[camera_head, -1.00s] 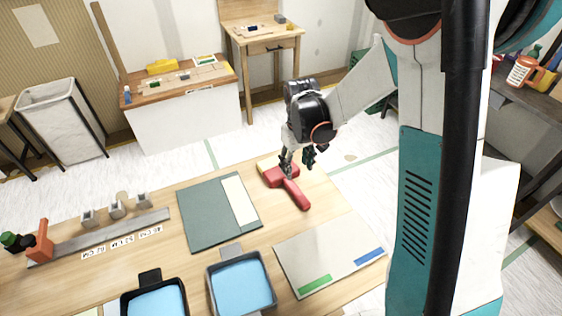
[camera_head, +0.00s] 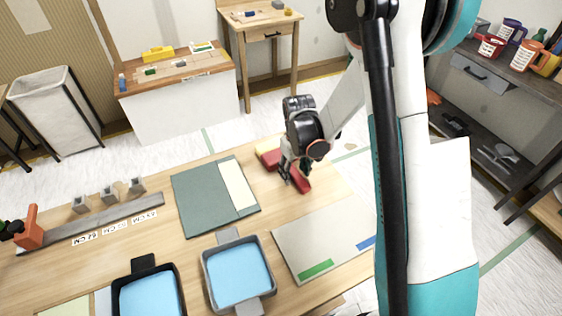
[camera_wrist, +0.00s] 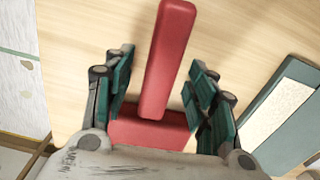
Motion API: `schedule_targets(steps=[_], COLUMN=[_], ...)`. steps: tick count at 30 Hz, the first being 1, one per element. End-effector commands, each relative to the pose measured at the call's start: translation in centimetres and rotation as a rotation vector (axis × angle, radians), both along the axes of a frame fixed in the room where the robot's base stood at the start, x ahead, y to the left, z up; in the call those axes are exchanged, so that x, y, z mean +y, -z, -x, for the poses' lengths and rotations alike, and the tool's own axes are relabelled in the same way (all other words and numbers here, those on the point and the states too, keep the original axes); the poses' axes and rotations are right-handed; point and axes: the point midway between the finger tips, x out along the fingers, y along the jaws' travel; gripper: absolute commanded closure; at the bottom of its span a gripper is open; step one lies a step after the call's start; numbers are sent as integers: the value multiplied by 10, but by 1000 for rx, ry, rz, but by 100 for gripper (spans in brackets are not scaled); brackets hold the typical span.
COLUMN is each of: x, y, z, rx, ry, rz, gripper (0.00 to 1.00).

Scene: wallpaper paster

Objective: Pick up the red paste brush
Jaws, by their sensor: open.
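The red paste brush (camera_head: 301,181) lies on the wooden table near its far edge, partly hidden by my gripper in the head view. It has a wide red head with a pale edge and a long red handle. In the wrist view, the handle of the brush (camera_wrist: 168,62) runs up between my fingers, and its head lies across the lower middle, partly covered by the wrist. My gripper (camera_head: 293,173) is over the brush near where handle and head meet. In the wrist view my gripper (camera_wrist: 157,88) is open, with a gap on each side of the handle.
A green mat (camera_head: 205,202) with a pale strip lies left of the brush. A light board (camera_head: 310,245) with green and blue strips lies in front. Two trays of blue liquid, one a blue tray (camera_head: 238,275), stand at the near edge. A metal rail (camera_head: 90,225) lies at left.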

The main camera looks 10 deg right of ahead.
Motion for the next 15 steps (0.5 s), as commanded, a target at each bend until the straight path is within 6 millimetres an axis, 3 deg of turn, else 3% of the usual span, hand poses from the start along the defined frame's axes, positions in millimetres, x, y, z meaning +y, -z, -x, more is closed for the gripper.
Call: schedule_targets(steps=[3, 9, 11, 15], x=[0, 0, 0, 0], y=[12, 11, 11, 11], z=[0, 0, 0, 0], rx=[0, 0, 0, 0], ry=[0, -1, -1, -1], rz=[0, 0, 0, 0], gripper=[48, 48, 60, 91])
